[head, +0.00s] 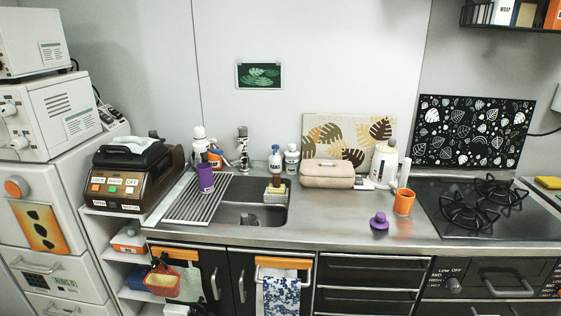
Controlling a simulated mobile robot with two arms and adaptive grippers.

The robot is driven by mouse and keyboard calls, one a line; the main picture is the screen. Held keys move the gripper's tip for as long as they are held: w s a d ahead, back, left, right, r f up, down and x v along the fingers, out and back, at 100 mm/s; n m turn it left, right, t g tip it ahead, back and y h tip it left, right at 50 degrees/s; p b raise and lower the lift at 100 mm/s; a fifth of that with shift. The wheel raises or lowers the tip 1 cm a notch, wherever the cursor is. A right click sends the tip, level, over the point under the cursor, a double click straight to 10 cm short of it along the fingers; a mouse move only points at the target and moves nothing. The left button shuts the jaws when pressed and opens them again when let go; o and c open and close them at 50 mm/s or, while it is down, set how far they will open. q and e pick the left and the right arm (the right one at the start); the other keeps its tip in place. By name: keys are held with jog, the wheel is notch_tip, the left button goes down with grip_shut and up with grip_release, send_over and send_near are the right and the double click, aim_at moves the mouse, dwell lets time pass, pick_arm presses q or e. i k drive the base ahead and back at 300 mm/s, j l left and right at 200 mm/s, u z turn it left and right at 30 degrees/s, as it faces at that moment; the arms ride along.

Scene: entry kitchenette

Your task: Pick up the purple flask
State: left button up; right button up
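A tall purple flask (205,178) stands upright at the back left of the sink, at the ribbed drainer. Its top is a darker purple. A small, squat purple piece with a knob (379,222) sits on the steel counter right of the sink; I cannot tell whether it is a lid. Neither of my grippers is in view.
White bottles (199,142) stand behind the flask, and a tap (242,146) rises to its right. The sink (255,210) holds a dark item. An orange cup (404,203) stands near the stove (480,205). The counter front (325,225) is clear.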

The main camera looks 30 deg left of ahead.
aim_at(205, 170)
jog(key=u, duration=1.05)
